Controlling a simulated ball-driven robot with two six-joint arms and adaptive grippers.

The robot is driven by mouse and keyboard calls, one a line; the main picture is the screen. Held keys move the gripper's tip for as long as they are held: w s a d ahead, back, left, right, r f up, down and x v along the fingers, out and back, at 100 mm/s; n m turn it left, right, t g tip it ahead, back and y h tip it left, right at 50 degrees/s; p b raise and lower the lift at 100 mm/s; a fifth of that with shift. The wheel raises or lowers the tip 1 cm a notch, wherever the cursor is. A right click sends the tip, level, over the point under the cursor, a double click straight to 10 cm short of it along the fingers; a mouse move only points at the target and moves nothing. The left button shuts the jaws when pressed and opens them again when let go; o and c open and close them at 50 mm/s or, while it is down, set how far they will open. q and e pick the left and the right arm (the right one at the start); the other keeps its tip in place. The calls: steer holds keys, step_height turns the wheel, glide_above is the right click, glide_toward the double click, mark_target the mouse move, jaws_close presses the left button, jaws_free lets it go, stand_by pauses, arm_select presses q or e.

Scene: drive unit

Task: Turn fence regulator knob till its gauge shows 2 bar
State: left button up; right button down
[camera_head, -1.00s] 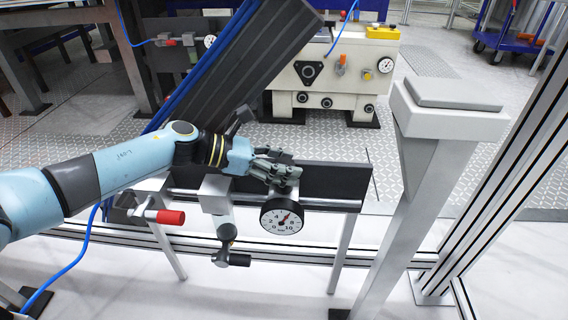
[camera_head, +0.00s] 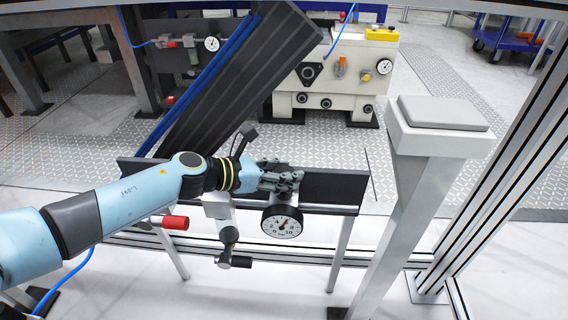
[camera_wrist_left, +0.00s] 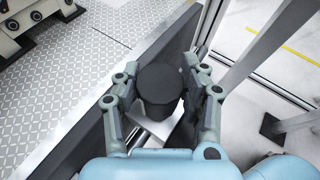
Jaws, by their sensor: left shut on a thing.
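The regulator knob (camera_wrist_left: 160,84) is a dark round cap in the left wrist view, between the two fingers of my left gripper (camera_wrist_left: 163,92), which is shut on it. In the head view my left gripper (camera_head: 280,179) sits just above the gauge, and its fingers largely hide the knob. The fence gauge (camera_head: 282,222) is a white dial with a black rim and a red needle. The needle points up and slightly right, between the 4 and the 6; the exact reading is too small to tell. My right gripper is not in view.
A dark fence plate (camera_head: 335,186) stands behind the regulator. A valve with a black handle (camera_head: 234,261) hangs left of the gauge, and a red handle (camera_head: 176,222) is further left. A grey-topped post (camera_head: 440,125) stands at right.

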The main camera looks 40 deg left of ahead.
arm_select(q)
steer(key=n+y+p, duration=0.2)
steer(key=y, duration=0.1)
steer(key=n+t+y+p, duration=0.1)
steer(key=shift+d+r+n, duration=0.1)
steer(key=shift+r+n, duration=0.15)
steer(key=shift+n, duration=0.15)
steer(key=n+y+p, duration=0.1)
steer(key=n+y, duration=0.1)
steer(key=y, duration=0.1)
steer(key=shift+f+n, duration=0.15)
steer(key=shift+n, duration=0.25)
steer(key=n+y, duration=0.2)
steer(key=y, duration=0.1)
steer(key=shift+f+g+p, duration=0.1)
steer(key=shift+g+p, duration=0.2)
steer(key=shift+g, duration=0.1)
steer(key=shift+n+g+y+b, duration=0.4)
steer(key=shift+n+g+y, duration=0.3)
steer(key=shift+n+y, duration=1.05)
steer(key=shift+y, duration=0.25)
steer(key=o, duration=1.2)
